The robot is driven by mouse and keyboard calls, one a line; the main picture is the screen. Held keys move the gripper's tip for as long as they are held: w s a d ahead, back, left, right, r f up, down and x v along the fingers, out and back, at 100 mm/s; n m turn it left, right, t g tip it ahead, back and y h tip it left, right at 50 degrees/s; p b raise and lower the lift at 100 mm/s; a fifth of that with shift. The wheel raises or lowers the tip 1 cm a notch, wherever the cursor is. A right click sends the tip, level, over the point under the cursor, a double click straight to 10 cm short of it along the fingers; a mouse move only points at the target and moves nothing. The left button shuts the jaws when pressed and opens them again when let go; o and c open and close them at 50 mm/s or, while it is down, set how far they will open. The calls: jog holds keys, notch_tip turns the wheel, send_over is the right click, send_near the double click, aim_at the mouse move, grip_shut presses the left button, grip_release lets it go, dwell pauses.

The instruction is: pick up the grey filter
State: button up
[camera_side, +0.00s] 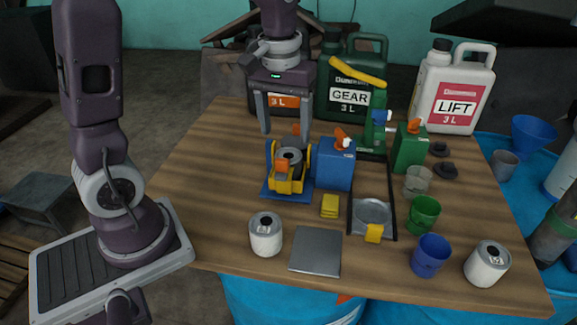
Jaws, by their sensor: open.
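Nothing shows between the fingers. A dark grey round part (289,155) with a hole on top sits in the forklift, just below the fingertips; it may be the grey filter. Two pale grey-white canisters with dark tops also look like filters. One (266,236) stands upright at the front left, the other (487,265) at the front right. I cannot tell for sure which is the grey filter.
A blue can (335,170) stands right beside the forklift. Large jugs (349,80) stand at the back. A grey plate (316,251), a tray (372,213), and green (423,215) and blue (431,256) cups occupy the front. The wooden table (200,185) is clear at left.

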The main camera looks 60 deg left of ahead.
aim_at(289, 154)
jog(key=shift+n+g, duration=0.3)
jog(key=f, duration=0.3)
jog(key=w+f, duration=0.1)
jog(key=f, duration=0.5)
jog(key=shift+w+a, duration=0.3)
jog(key=shift+a, duration=0.1)
jog(key=c, duration=1.4)
